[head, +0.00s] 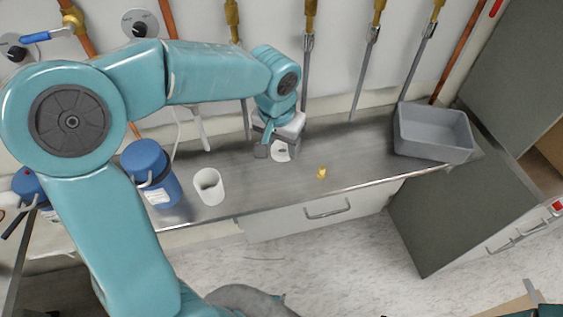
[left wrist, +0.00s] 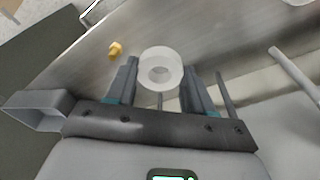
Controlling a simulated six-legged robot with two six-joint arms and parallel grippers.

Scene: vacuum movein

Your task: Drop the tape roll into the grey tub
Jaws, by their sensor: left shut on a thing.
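The white tape roll (head: 281,155) is at my left gripper (head: 276,152), over the steel counter in the head view. In the left wrist view the roll (left wrist: 160,58) sits between the two fingers of the left gripper (left wrist: 162,80), which is shut on it. In the head view I cannot tell whether the roll clears the counter. The grey tub (head: 435,148) stands at the right end of the counter, apart from the gripper. It also shows at the left of the wrist view (left wrist: 38,118).
A small yellow piece (head: 321,172) lies on the counter between the gripper and tub. Pipes and taps line the back wall. A dark cabinet (head: 460,210) stands right of the drawer.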

